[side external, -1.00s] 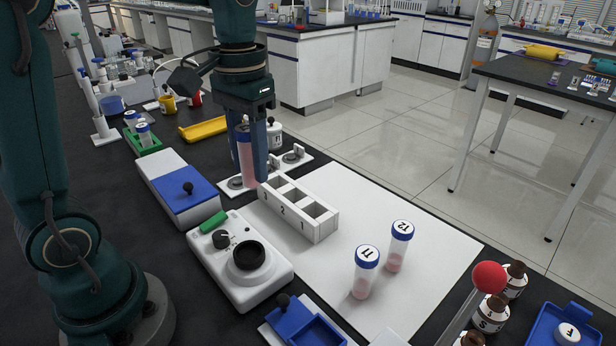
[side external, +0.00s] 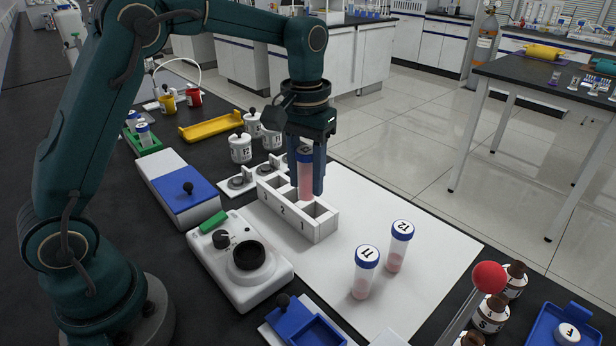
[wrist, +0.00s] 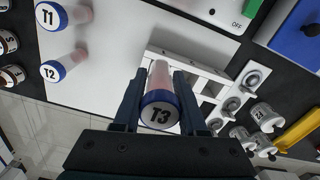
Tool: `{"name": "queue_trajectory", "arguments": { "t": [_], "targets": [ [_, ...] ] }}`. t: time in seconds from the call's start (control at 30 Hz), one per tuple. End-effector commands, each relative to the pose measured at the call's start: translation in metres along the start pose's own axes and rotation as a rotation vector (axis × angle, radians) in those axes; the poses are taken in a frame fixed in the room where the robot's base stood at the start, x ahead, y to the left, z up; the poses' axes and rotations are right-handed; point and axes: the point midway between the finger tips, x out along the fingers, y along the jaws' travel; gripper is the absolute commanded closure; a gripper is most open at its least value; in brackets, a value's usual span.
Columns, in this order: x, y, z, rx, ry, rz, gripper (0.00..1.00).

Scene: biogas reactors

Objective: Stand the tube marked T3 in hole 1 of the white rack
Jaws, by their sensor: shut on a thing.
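My gripper (side external: 308,188) is shut on the tube marked T3 (side external: 306,178), which has a blue cap and pink contents. The T3 cap also shows between the fingers in the wrist view (wrist: 160,112). The tube is upright over the white rack (side external: 312,230), near its middle and hole 1 end. The rack's front is numbered 3, 2, 1 from left to right. Hole 1 (side external: 317,210) looks empty. The tube's lower end is close to the rack top; I cannot tell whether it is inside a hole.
Tubes T1 (side external: 362,272) and T2 (side external: 398,246) stand on the white mat (side external: 420,280) right of the rack. A white device with a black well (side external: 248,256) stands in front. Small lidded pots (side external: 240,148) stand behind the rack. The mat's far side is clear.

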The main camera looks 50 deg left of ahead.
Motion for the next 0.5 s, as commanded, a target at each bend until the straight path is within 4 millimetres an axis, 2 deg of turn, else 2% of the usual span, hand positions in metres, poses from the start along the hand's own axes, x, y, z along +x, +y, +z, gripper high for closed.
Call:
{"name": "queue_trajectory", "arguments": {
  "t": [0.1, 0.3, 0.5],
  "targets": [
    [0.018, 0.029, 0.002, 0.008, -0.004, -0.001, 1.0],
    [0.04, 0.067, 0.002, 0.005, -0.002, -0.001, 1.0],
    [0.05, 0.081, 0.002, 0.001, 0.0, 0.0, 1.0]
  ]
}}
